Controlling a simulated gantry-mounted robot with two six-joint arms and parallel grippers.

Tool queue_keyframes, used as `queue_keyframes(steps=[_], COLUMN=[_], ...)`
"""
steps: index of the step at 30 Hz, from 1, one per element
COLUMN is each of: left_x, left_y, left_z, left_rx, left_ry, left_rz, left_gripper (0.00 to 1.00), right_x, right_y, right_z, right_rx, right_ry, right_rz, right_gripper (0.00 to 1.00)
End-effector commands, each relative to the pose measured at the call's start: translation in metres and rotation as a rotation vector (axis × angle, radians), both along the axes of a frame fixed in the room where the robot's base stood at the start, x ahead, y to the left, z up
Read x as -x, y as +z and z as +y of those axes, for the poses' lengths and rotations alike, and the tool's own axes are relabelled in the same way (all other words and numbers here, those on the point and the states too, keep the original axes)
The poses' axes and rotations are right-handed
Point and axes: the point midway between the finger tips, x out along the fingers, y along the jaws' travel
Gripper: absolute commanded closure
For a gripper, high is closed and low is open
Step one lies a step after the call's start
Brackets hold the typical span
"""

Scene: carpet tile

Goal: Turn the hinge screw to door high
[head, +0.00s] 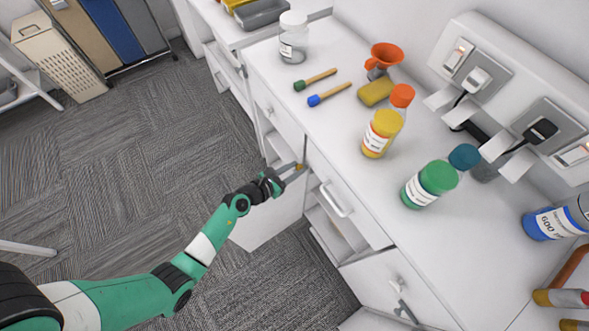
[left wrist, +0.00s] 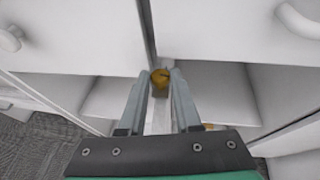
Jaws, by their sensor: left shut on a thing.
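My left gripper (head: 299,167) reaches from the left to the front of the white cabinet. It is shut on a small brass-coloured hinge screw (left wrist: 159,77), which sits between the fingertips in the left wrist view. A white door panel (head: 262,225) stands out from the cabinet below the gripper in the head view. The screw's slot and its turn cannot be made out. My right gripper is not in view.
The white counter (head: 450,265) holds a yellow-lidded bottle (head: 381,134), a green-lidded bottle (head: 429,185), an orange funnel (head: 383,57) and two brushes (head: 329,93). A drawer handle (head: 335,200) juts out right of the gripper. The carpet (head: 140,160) at left is mostly clear.

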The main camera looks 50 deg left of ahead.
Motion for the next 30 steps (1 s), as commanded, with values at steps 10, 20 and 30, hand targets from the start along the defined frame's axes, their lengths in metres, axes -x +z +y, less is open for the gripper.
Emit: queue_keyframes(steps=[10,20,30], left_x=[-0.001,-0.004,-0.009], left_y=[-0.005,-0.006,-0.01], left_z=[0.008,0.015,0.019], left_rx=[-0.001,-0.005,-0.007], left_ry=[-0.199,-0.508,-0.816], left_rz=[-0.004,-0.005,-0.004], left_gripper=[1.0,1.0,1.0], right_x=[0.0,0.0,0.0], right_y=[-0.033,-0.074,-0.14], right_z=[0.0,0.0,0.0], right_rx=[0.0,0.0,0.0], right_ry=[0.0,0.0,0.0], right_rz=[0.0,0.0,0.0], right_gripper=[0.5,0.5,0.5])
